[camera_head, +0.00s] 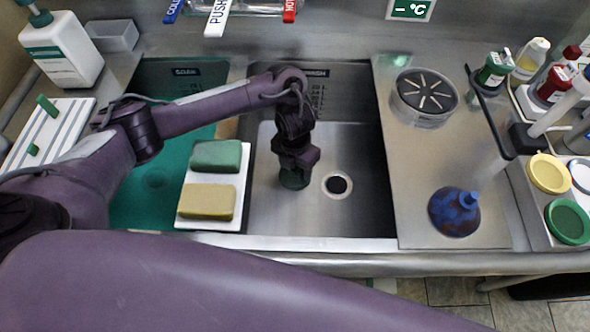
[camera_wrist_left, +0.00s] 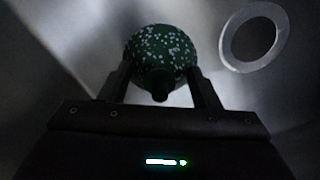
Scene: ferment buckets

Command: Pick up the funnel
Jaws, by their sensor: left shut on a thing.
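My left gripper (camera_head: 296,168) reaches down into the wash sink. It is shut on a dark green funnel (camera_head: 294,180) low in the basin, left of the drain. In the left wrist view the funnel (camera_wrist_left: 160,45) is round, green with pale specks, its narrow dark spout pointing towards the camera, between the two fingers (camera_wrist_left: 162,75). Whether it touches the sink floor I cannot tell. A second funnel-shaped thing, blue with reddish patches (camera_head: 455,212), stands spout up on the steel counter at right. My right gripper is not in view.
The wash sink (camera_head: 350,145) has a round drain (camera_head: 337,185). A slotted round container (camera_head: 424,98) stands at right.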

